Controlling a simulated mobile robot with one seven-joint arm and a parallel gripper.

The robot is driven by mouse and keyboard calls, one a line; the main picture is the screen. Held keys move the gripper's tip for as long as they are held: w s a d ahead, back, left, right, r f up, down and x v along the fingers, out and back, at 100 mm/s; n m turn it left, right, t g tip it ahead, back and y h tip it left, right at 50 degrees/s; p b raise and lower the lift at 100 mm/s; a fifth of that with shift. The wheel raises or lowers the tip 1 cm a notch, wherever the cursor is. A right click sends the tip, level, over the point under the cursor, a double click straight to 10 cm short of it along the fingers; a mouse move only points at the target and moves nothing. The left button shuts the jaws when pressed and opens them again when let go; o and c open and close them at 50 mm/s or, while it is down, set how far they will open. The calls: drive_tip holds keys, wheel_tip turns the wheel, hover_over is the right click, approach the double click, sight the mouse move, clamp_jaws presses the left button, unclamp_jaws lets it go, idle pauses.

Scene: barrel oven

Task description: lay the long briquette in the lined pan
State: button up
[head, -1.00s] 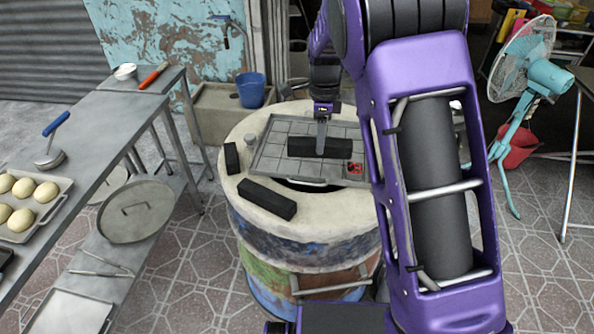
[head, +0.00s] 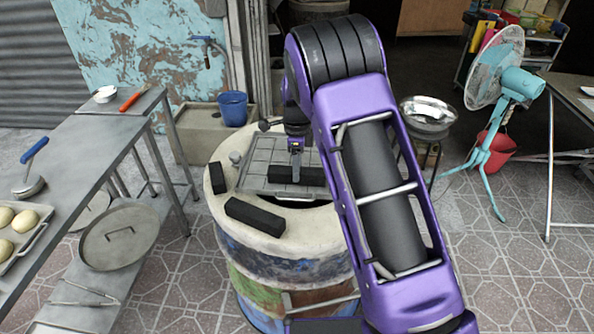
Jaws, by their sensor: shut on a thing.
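The lined pan (head: 262,155) is a shallow grey tray with a grid of square tiles, set on top of the barrel oven (head: 290,235). My gripper (head: 296,176) points down over the pan, shut on the long briquette (head: 282,174), a dark bar lying level and crosswise. The briquette is over the front half of the pan; I cannot tell whether it touches the tiles. My arm hides the pan's right side and the briquette's right end may be partly covered.
Two other dark briquettes lie on the oven's pale rim, a small one (head: 217,177) at left and a larger one (head: 255,217) in front. A metal table (head: 85,155) is at left, a fan (head: 497,85) at right.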

drive_tip(key=shift+f, duration=0.6)
drive_tip(key=shift+f, duration=0.15)
drive_tip(key=o, duration=1)
drive_tip(key=shift+o, duration=0.2)
wheel_tip(320, 180, up, 12)
drive_tip(key=shift+p, duration=0.35)
drive_tip(key=shift+r, duration=0.2)
